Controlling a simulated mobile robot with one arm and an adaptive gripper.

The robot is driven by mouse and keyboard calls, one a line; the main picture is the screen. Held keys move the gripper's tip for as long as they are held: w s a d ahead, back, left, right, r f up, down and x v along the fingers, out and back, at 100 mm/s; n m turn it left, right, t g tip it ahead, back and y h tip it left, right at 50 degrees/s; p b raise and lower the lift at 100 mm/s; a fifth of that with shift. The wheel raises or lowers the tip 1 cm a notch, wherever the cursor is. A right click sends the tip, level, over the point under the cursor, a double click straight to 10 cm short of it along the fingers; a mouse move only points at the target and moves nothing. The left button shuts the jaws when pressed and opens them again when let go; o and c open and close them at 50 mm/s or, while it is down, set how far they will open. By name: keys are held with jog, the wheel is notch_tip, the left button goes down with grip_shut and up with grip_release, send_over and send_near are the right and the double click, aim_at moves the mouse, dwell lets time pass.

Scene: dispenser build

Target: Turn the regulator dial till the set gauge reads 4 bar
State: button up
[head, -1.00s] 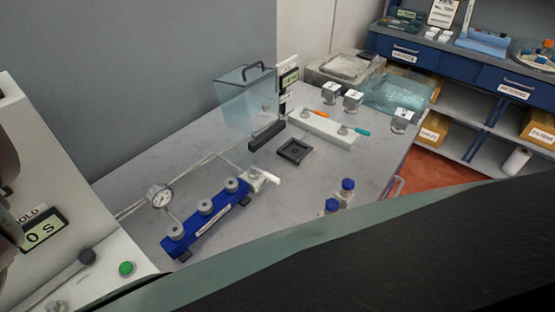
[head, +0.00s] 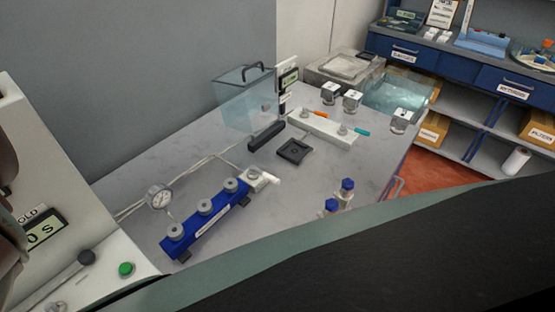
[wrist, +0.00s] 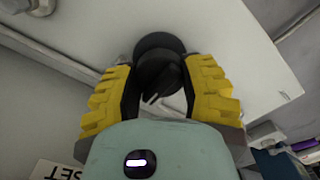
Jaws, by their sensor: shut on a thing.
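In the wrist view the regulator dial (wrist: 158,70) is a dark round knob on a pale panel. My gripper (wrist: 162,82) has its yellow-padded fingers on either side of the dial, shut on it. A tag reading SET (wrist: 62,171) shows at the lower left edge of the wrist view. The set gauge's face and needle are not seen there.
The blue manifold (head: 206,219) lies on the grey bench. A pale housing with a HOLD display (head: 45,232) and a green button (head: 126,269) is at the left. A clear bin (head: 246,100) stands at the back. Two blue-topped fittings (head: 347,185) are near the front edge.

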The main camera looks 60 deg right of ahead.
dwell(0.3)
jog(key=o, duration=1.3)
jog(key=shift+c, duration=0.2)
notch_tip(320, 180, up, 12)
